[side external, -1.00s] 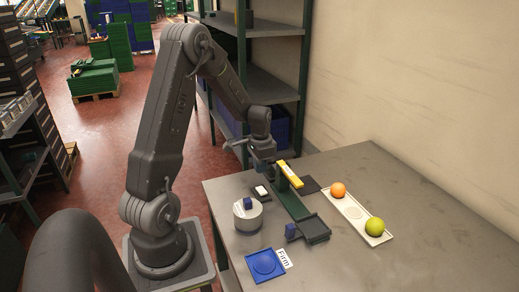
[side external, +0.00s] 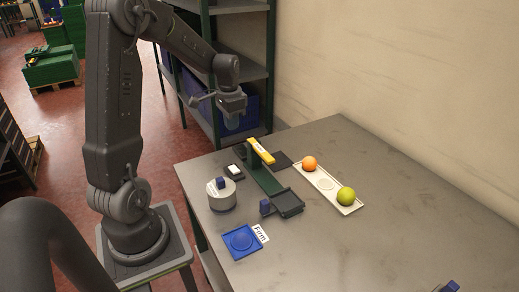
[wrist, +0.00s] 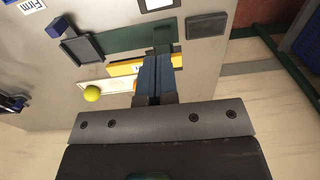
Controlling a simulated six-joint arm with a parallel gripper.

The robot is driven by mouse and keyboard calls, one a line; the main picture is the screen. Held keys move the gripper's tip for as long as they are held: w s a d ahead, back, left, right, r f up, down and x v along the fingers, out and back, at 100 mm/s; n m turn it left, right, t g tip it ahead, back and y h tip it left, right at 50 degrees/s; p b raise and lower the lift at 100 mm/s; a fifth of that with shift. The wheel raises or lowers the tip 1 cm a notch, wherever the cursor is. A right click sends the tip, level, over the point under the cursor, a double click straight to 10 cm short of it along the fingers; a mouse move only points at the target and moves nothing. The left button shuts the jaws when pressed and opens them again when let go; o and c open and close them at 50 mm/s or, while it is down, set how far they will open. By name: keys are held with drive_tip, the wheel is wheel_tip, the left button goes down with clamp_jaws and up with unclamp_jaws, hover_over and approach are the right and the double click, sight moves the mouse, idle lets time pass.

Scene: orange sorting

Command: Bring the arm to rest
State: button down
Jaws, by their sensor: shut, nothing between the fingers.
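My gripper (side external: 231,120) hangs in the air above the back of the grey table (side external: 400,225), clear of everything on it. In the wrist view its blue fingers (wrist: 155,66) are together with nothing between them. An orange fruit (side external: 309,163) and a green fruit (side external: 346,196) sit at the two ends of a white tray (side external: 325,185), with an empty round spot between them. A blue square tray (side external: 241,241) with a "Firm" label (side external: 261,233) lies empty at the table's front left.
A green stand (side external: 264,179) with a yellow bar (side external: 260,151) and a dark tray (side external: 287,203) lies below my gripper. A white round device (side external: 221,197) and a small white-topped box (side external: 234,171) stand left of it. Green shelving (side external: 205,85) rises behind.

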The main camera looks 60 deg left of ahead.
drive_tip(key=s+d+r+t, duration=0.1)
drive_tip(key=s+d+r, duration=0.3)
drive_tip(key=d, duration=0.4)
drive_tip(key=s+d+r+t, duration=0.2)
drive_tip(key=s+d+r, duration=0.1)
drive_tip(key=d, duration=0.6)
drive_tip(key=s+d+r+t, duration=0.2)
drive_tip(key=s+d+r, duration=0.2)
drive_tip(key=d, duration=0.5)
drive_tip(key=shift+s+d+r, duration=0.15)
drive_tip(key=shift+s+r, duration=0.15)
drive_tip(key=shift+s, duration=0.35)
